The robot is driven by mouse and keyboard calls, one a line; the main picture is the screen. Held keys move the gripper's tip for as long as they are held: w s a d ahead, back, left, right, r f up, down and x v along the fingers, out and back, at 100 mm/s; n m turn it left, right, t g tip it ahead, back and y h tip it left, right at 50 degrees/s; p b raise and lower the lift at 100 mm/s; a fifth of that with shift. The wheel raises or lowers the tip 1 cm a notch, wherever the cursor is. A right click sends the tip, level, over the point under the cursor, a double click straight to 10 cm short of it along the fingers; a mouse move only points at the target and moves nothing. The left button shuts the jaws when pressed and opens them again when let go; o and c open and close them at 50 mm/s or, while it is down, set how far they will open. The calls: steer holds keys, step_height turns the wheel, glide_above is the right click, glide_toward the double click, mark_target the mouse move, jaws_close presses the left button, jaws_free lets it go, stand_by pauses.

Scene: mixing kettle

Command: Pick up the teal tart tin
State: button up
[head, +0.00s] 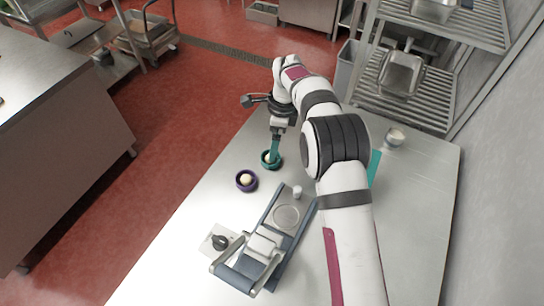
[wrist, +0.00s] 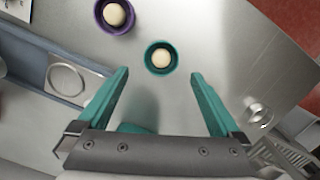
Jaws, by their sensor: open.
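The teal tart tin (wrist: 161,72) is a small round tin with a pale ball in it. It stands upright on the metal table and also shows in the head view (head: 264,163). My gripper (wrist: 159,76) is open, with its two teal fingers spread wide. In the wrist view the tin lies just past the fingertips, roughly centred between them. In the head view my gripper (head: 276,146) is right at the tin, pointing down from above. I cannot tell the exact height of the fingertips over the table. Nothing is held.
A purple tin (head: 246,187) with a pale ball stands close by at the left. A grey-blue conveyor-like device (head: 239,277) and a small white cup (head: 297,192) are nearer. A metal bowl (head: 396,136) is at right. The table's left edge is near the tins.

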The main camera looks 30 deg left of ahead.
steer(key=f, duration=0.4)
steer(key=a+f, duration=0.1)
steer(key=f, duration=0.1)
steer(key=shift+s+f, duration=0.1)
steer(key=shift+f, duration=0.25)
steer(key=shift+d, duration=0.1)
steer(key=c, duration=1.3)
